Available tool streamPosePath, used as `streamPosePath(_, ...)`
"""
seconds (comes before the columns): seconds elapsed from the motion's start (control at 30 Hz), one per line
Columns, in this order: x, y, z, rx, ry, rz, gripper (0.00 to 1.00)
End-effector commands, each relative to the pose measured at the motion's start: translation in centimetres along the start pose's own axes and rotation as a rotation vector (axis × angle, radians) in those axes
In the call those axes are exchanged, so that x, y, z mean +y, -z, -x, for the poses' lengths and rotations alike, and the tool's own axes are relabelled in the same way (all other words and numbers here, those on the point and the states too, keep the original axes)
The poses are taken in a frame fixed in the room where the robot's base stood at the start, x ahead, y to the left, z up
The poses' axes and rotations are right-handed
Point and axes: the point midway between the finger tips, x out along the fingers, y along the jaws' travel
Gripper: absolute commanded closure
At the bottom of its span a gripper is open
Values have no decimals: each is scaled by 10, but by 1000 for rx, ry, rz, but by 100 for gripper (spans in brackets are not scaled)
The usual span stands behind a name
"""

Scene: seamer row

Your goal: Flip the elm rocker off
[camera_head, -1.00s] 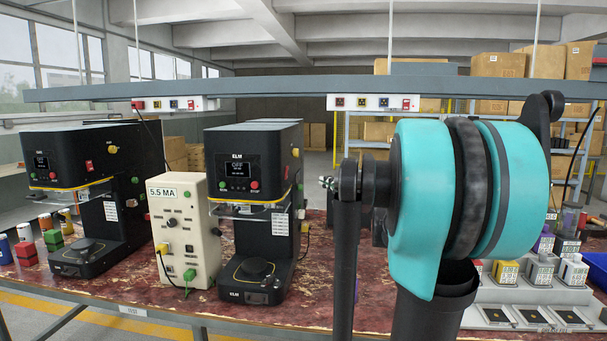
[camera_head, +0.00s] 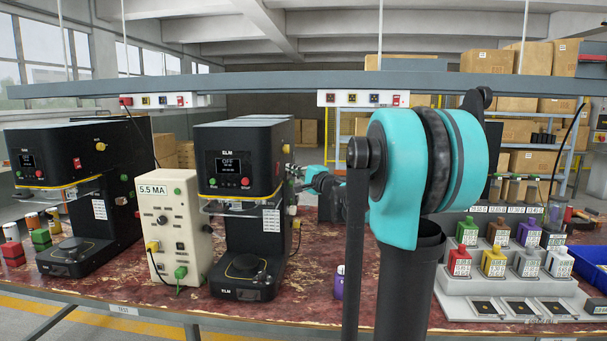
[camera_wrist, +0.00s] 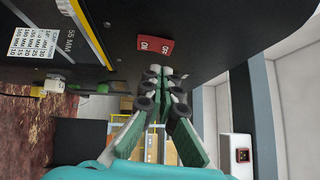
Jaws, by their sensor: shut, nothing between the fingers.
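The ELM machine (camera_head: 240,165) stands on the bench in the head view, and its small screen (camera_head: 231,165) reads OFF. In the wrist view its red rocker (camera_wrist: 155,48) sits on a dark panel, with ON on the left half and OFF on the right. I cannot tell which half is pressed in. My gripper (camera_wrist: 161,73) is shut and empty, its tips just below the rocker in that picture. I cannot tell whether they touch it. In the head view my gripper (camera_head: 292,172) is small, at the machine's right side.
A cream 5.5 MA box (camera_head: 178,225) stands left of the ELM machine, and a similar black machine (camera_head: 70,190) stands further left. A rail with sockets (camera_head: 365,99) runs overhead. A rack of coloured blocks (camera_head: 510,290) is at right. A purple bottle (camera_head: 339,282) stands on the bench.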

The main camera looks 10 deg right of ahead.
Motion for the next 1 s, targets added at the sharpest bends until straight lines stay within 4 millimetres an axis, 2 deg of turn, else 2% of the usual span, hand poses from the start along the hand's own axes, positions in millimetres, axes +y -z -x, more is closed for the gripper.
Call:
streamPosePath(0.23,0,-15,-14,0,0,1,100)
streamPosePath(1.0,-2,-19,-19,-1,-2,3,100)
